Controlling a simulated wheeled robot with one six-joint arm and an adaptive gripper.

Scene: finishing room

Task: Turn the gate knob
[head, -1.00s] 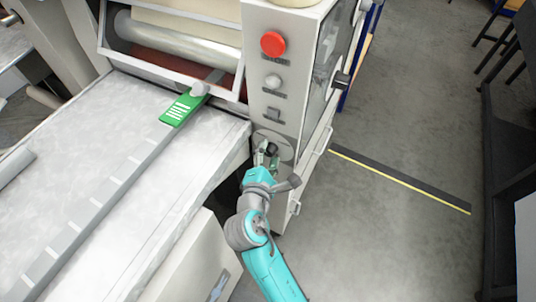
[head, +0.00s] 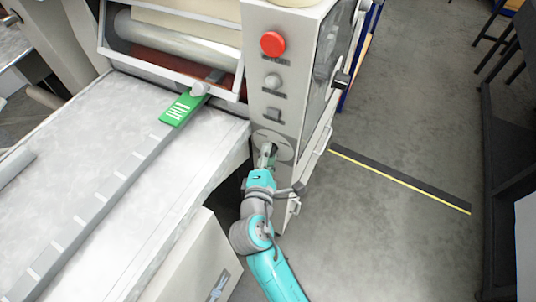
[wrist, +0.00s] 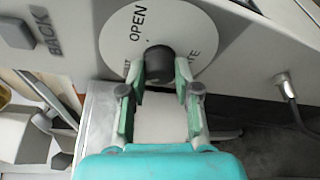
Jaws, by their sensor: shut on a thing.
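The gate knob (wrist: 160,63) is a dark round knob on a pale dial plate (wrist: 125,27) marked "OPEN", with other lettering partly hidden. In the head view, the dial plate (head: 284,143) sits low on the front of the machine's control column, and my gripper mostly covers the knob. My gripper (wrist: 160,75) has its green-padded fingers on both sides of the knob and is shut on it. In the head view, my gripper (head: 267,157) reaches up to the dial from below.
A green guide (head: 184,107) lies on the machine's pale bed (head: 90,150) at left.

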